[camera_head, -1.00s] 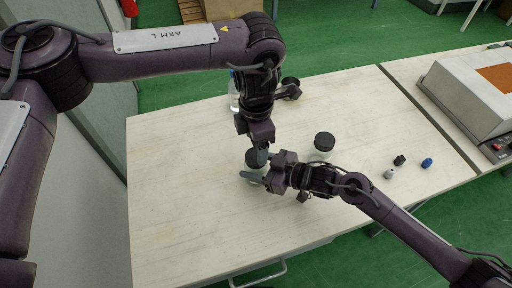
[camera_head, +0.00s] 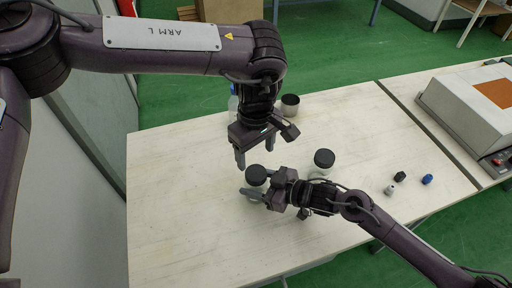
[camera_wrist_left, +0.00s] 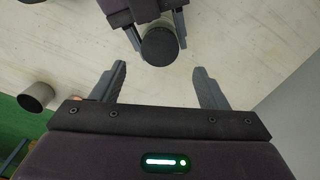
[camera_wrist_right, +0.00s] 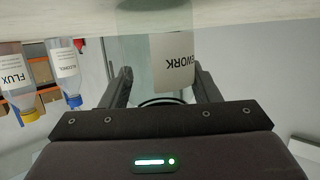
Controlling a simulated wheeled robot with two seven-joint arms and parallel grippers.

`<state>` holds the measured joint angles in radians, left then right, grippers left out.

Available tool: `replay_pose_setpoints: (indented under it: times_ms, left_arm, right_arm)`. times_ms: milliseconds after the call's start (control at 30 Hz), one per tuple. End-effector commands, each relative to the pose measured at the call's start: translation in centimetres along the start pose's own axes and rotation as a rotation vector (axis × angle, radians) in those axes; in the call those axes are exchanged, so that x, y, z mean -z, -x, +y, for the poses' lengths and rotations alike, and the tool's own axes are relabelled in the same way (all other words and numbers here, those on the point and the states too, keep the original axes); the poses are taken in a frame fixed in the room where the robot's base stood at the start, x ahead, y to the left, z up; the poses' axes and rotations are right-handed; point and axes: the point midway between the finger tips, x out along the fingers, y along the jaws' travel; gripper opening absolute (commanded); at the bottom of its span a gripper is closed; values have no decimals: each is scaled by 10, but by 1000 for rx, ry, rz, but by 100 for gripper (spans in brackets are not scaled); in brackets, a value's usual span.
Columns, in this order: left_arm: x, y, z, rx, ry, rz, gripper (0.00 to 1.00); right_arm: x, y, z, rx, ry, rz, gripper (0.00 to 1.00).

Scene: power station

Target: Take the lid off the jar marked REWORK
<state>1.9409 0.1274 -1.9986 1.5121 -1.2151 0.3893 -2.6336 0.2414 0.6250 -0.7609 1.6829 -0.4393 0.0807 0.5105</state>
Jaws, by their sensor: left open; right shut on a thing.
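The jar marked REWORK (camera_wrist_right: 172,62) stands on the table; its label fills the middle of the right wrist view. Its black lid (camera_head: 256,173) sits on top of the jar and also shows in the left wrist view (camera_wrist_left: 160,45). My right gripper (camera_head: 256,187) is shut on the jar's body from the side, below the lid. My left gripper (camera_head: 256,158) is open and empty above the lid, its fingers pointing down and spread. In the left wrist view the lid lies just beyond the gap between the fingertips (camera_wrist_left: 159,70), apart from both.
A second black-lidded jar (camera_head: 324,160) stands to the right, close to my right arm. A metal cup (camera_head: 290,106) and a bottle (camera_head: 233,102) stand at the back edge. Small caps (camera_head: 400,176) and a grey device (camera_head: 470,98) are at the right. The table's left front is clear.

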Motion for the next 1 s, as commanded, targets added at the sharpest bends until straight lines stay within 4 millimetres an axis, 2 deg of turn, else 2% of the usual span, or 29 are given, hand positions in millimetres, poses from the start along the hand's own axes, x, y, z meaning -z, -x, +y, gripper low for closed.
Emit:
replay_pose_setpoints:
  times_ms: [200,400,600,833,1000]
  left_arm:
    - [-1,-35,-1,3,0,-2,68]
    - [0,-61,0,2,3,-1,68]
    - [-1,-72,0,0,2,-1,68]
    - [0,-72,0,0,3,-1,68]
    - [0,-72,0,0,3,-1,47]
  right_arm:
    - [1,0,0,0,1,2,0]
    - [1,0,0,0,1,2,0]
    - [1,0,0,0,1,2,0]
    - [1,0,0,0,1,2,0]
    - [1,0,0,0,1,2,0]
